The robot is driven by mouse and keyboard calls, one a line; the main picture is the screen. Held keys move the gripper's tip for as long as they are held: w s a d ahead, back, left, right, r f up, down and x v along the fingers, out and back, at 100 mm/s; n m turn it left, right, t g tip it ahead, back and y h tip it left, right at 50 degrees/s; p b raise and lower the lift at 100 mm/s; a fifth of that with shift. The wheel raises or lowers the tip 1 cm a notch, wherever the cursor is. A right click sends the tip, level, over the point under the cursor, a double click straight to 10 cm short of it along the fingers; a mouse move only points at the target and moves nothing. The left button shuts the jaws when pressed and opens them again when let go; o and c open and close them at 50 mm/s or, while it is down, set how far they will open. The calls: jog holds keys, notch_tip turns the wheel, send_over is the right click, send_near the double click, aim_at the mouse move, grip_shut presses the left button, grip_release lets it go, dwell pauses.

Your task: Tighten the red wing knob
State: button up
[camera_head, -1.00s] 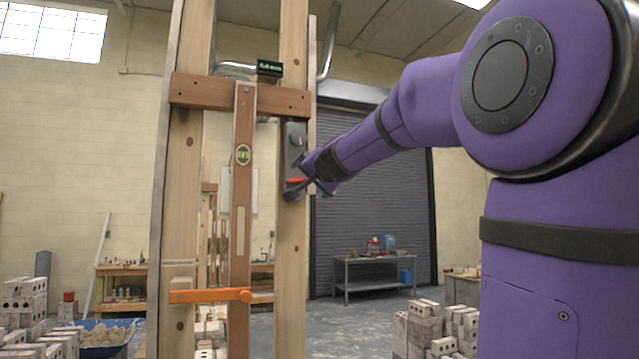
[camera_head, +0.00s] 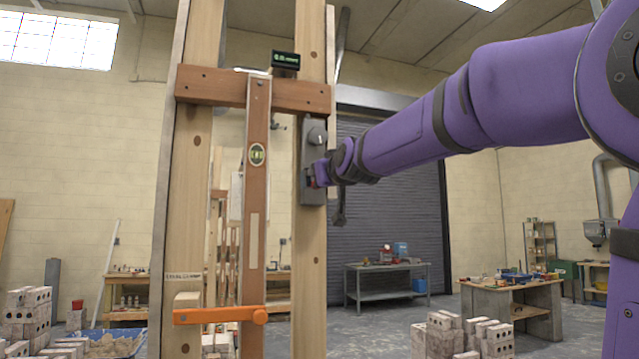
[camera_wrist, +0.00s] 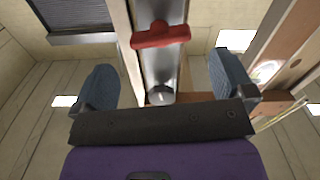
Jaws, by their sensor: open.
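The red wing knob (camera_wrist: 160,35) sits on a grey metal plate (camera_head: 307,192) fixed to the right wooden post. In the wrist view its wings lie crosswise, slightly tilted. My gripper (camera_wrist: 163,78) is open, with one blue-grey finger on each side of the plate's line. The knob is between the fingers' lines in the picture but towards the top, and no finger visibly touches it. In the head view my gripper (camera_head: 323,174) is right beside the plate and largely hides the knob. A round grey dial (camera_head: 317,134) sits above it on the plate.
Brick stacks (camera_head: 440,335) and benches stand behind.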

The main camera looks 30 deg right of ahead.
jog(key=shift+x, duration=3.05)
jog(key=c, duration=0.9)
jog(key=shift+m, duration=1)
jog(key=o, duration=0.9)
jog(key=shift+s, duration=0.1)
jog(key=v, duration=1)
jog(key=shift+s, duration=0.35)
